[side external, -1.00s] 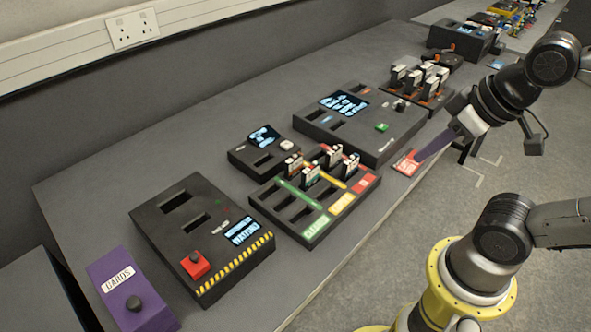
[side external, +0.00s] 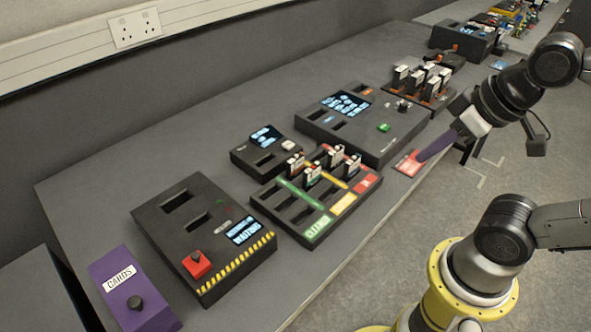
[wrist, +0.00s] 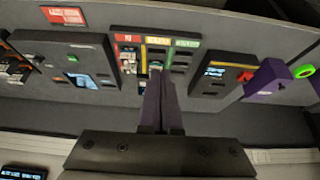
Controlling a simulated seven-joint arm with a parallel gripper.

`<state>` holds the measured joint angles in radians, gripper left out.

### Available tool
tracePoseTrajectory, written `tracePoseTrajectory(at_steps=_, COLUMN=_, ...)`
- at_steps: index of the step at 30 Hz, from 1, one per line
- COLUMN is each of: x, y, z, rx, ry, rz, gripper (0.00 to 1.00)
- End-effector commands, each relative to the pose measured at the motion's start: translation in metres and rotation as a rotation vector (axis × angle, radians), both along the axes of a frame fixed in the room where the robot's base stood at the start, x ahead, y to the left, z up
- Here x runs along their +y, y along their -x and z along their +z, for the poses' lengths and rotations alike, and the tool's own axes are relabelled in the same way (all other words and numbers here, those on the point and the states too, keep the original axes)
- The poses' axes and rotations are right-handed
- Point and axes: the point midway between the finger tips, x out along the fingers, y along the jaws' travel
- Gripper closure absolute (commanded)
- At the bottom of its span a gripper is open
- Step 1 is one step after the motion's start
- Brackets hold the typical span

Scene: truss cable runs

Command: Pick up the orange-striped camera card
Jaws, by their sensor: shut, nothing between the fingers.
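Several small upright camera cards with white tops stand in the black sorting tray (side external: 318,228), which has green, yellow and red lanes. Two of them are a card at the tray's left (side external: 295,166) and a card at its right (side external: 351,168). Their stripes are too small to tell which one is orange-striped. My gripper (side external: 420,158) has purple fingers, shut and empty. In the side view its tips overlap the red pad at the table's front edge; their height is unclear. In the wrist view the shut fingers (wrist: 158,80) point toward the tray (wrist: 127,38) and hide part of it.
A black console with a red button (side external: 196,264) and a purple CARDS box (side external: 135,290) stand at the left. A larger console with a green button (side external: 360,125) and a rack of more cards (side external: 432,98) stand behind the tray. The red pad (side external: 408,164) lies flat.

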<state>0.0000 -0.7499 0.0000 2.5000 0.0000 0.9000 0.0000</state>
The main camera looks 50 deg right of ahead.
Motion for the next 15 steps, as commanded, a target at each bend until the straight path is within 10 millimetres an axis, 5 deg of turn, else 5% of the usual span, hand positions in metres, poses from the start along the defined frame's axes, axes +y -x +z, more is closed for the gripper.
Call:
tracePoseTrajectory(at_steps=10, x=0.0, y=0.0, z=0.0, rx=0.0, ry=0.0, rz=0.0, gripper=1.0)
tracePoseTrajectory(at_steps=15, x=0.0, y=0.0, z=0.0, rx=0.0, ry=0.0, rz=0.0, gripper=0.73)
